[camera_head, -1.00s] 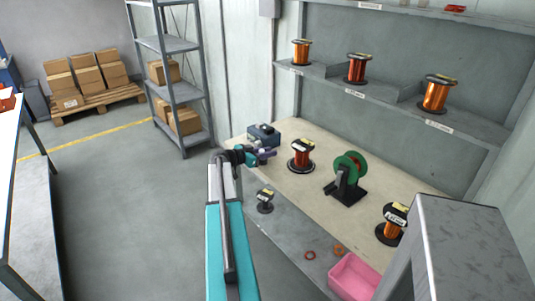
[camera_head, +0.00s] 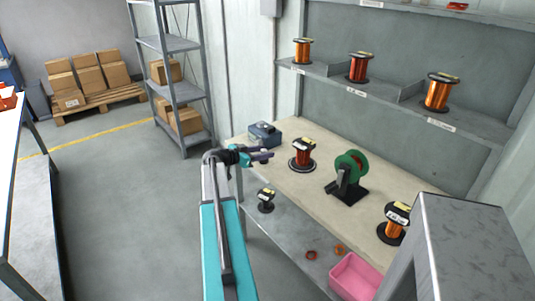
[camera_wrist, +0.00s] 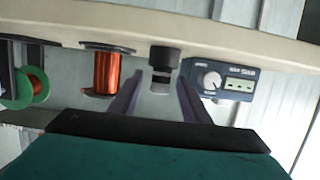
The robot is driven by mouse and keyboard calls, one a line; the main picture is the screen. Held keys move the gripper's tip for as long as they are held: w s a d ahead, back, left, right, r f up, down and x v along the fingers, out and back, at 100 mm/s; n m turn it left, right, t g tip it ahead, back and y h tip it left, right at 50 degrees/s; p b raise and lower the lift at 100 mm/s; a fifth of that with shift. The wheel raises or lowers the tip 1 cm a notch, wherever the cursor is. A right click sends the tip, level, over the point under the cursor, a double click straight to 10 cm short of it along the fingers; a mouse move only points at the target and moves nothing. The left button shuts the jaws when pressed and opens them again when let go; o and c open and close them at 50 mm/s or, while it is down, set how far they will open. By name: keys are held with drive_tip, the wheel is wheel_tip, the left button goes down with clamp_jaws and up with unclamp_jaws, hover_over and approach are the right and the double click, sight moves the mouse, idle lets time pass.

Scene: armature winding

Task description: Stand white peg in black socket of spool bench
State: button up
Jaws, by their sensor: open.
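My gripper (camera_head: 265,155) is at the left end of the spool bench (camera_head: 315,180), its fingers apart. In the wrist view, where the bench appears upside down at the top, the open fingers (camera_wrist: 155,105) frame a black round socket (camera_wrist: 164,57) on the bench. A short pale grey piece (camera_wrist: 161,76) with a dark end projects from the socket, in line with it. It may be the white peg; it is too small to be sure. It lies beyond the fingertips or between them; I cannot tell which. In the head view, my gripper hides the socket area.
A blue-grey meter box (camera_head: 264,134) stands close behind my gripper. A copper spool (camera_head: 303,152) stands to its right, then a green reel on a black stand (camera_head: 348,178). A lower shelf holds a small black spool (camera_head: 266,200) and a pink bin (camera_head: 354,277).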

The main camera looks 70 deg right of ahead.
drive_tip(key=b+v, duration=0.2)
drive_tip(key=v, duration=0.8)
drive_tip(key=shift+w+a+r, duration=0.1)
drive_tip(key=shift+a, duration=0.05)
